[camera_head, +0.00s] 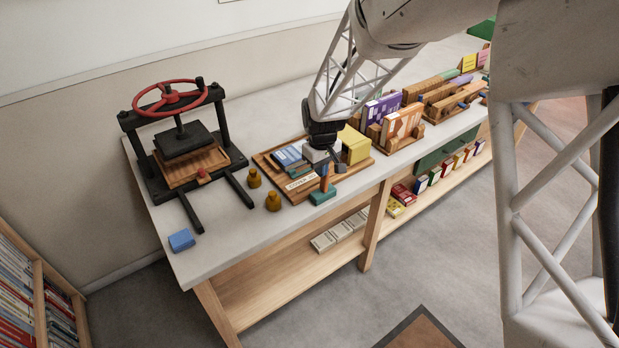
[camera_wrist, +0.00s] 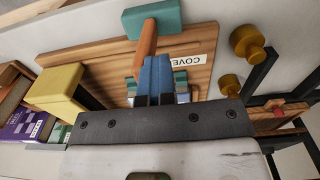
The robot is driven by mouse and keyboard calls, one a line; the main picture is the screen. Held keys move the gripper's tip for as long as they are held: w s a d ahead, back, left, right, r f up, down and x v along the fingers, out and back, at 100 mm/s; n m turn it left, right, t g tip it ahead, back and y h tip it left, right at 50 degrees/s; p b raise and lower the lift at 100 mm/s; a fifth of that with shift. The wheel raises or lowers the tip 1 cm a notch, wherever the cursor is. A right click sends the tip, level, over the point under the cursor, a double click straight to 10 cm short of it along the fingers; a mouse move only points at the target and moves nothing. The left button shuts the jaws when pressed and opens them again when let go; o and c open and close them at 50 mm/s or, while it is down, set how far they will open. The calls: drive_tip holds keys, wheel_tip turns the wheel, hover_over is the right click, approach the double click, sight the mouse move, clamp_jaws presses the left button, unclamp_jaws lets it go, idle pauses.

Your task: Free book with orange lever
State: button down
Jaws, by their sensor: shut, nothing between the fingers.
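An orange lever (camera_head: 324,177) stands on a teal base (camera_head: 322,196) at the front edge of a wooden board (camera_head: 272,171). In the wrist view, the orange lever (camera_wrist: 145,40) leans from the teal base (camera_wrist: 152,18). My gripper (camera_wrist: 158,62) is shut and empty, its blue-looking fingertips close beside the lever; I cannot tell whether they touch. In the head view, my gripper (camera_head: 325,166) is low over the board. A blue book (camera_head: 287,157) lies left of it. Teal and light-blue parts near the fingers are mostly hidden by the gripper.
A yellow block (camera_head: 355,144) stands right of my gripper. A black press with a red wheel (camera_head: 171,97) stands at left. Two brass knobs (camera_head: 254,177) sit between press and board. A blue block (camera_head: 181,240) lies near the table's left front corner. Racked books (camera_head: 403,123) stand right.

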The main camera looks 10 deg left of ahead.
drive_tip(key=shift+s+d+f, duration=0.2)
drive_tip(key=shift+d+f, duration=0.1)
drive_tip(key=shift+f, duration=0.3)
drive_tip(key=shift+s+d+f, duration=0.15)
drive_tip(key=shift+d+f, duration=0.15)
drive_tip(key=shift+f, duration=0.25)
drive_tip(key=shift+w+r, duration=0.15)
drive_tip(key=shift+r, duration=0.15)
drive_tip(key=shift+a, duration=0.1)
drive_tip(key=shift+a+r, duration=0.15)
drive_tip(key=shift+s+a, duration=0.35)
drive_tip(key=shift+a, duration=0.05)
drive_tip(key=shift+r, duration=0.15)
wheel_tip(320, 180, up, 10)
idle(0.7)
